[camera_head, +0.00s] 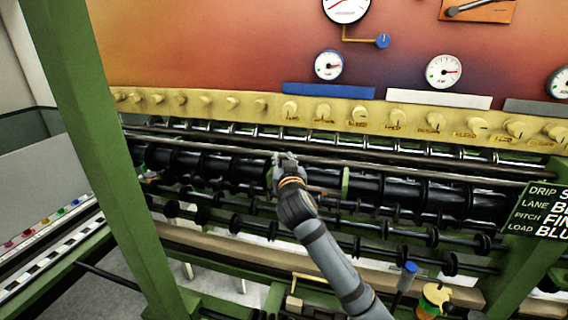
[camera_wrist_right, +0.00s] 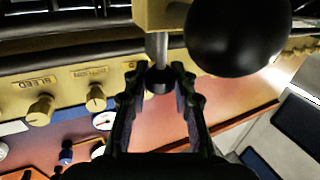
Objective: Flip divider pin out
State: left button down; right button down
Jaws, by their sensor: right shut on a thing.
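My right gripper (camera_head: 285,158) reaches up to the front of the black roller (camera_head: 400,190), left of its middle. In the right wrist view, the gripper (camera_wrist_right: 158,76) is shut around the dark end of a short grey metal pin (camera_wrist_right: 162,48), which seems to be the divider pin. The pin comes out of a yellow block (camera_wrist_right: 160,14). A large black ball (camera_wrist_right: 238,36) sits close beside the pin, to its right. In the head view my gripper hides the pin. My left gripper is in neither view.
A yellow rail with several knobs (camera_head: 323,114) runs behind the rollers. Green posts (camera_head: 105,150) stand at the left and right. A lower shaft with black discs (camera_head: 375,250) crosses below. A sign (camera_head: 540,210) hangs at the right.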

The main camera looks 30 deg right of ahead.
jog(key=c, duration=1.3)
grip_release()
jog(key=shift+r, duration=0.3)
jog(key=shift+o, duration=1.1)
jog(key=shift+s+a, duration=0.1)
jog(key=shift+f, duration=0.1)
jog(key=v, duration=0.7)
jog(key=shift+s, duration=0.2)
jog(key=shift+s+a, duration=0.1)
